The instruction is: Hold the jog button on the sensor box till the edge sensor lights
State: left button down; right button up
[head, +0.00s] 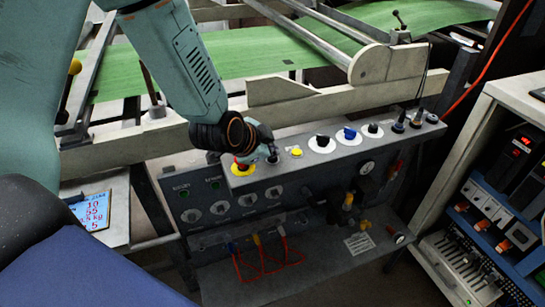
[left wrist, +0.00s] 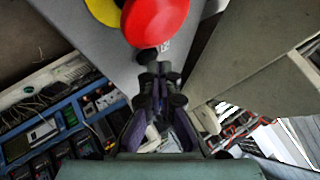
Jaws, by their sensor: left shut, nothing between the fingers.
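My left gripper (head: 270,150) is shut and empty, pointing down at the top of the grey sensor box (head: 340,160). In the left wrist view the shut fingertips (left wrist: 158,75) are right by a small black button (left wrist: 147,55) on the box. I cannot tell whether they touch it or press it. A red mushroom button (left wrist: 155,15) on a yellow ring is close beside it; in the head view the gripper partly covers this red button (head: 241,168). I cannot make out an edge sensor or a lit lamp on one. My right gripper is out of view.
A yellow button (head: 297,152), black knobs and a blue knob (head: 349,133) line the box top to the right. A green web (head: 240,55) runs over rollers behind a pale rail. Red cables (head: 285,250) hang below. A cabinet (head: 490,190) stands right.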

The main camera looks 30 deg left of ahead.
aim_at(271, 159)
pick_arm(q)
jog(key=shift+f, duration=0.5)
dwell(0.5)
jog(key=shift+r, duration=0.1)
dwell(4.2)
jog(key=shift+r+p, duration=0.8)
jog(key=shift+p, duration=0.1)
notch_tip(271, 159, up, 5)
jog(key=p, duration=0.5)
jog(key=shift+r, duration=0.1)
dwell(1.0)
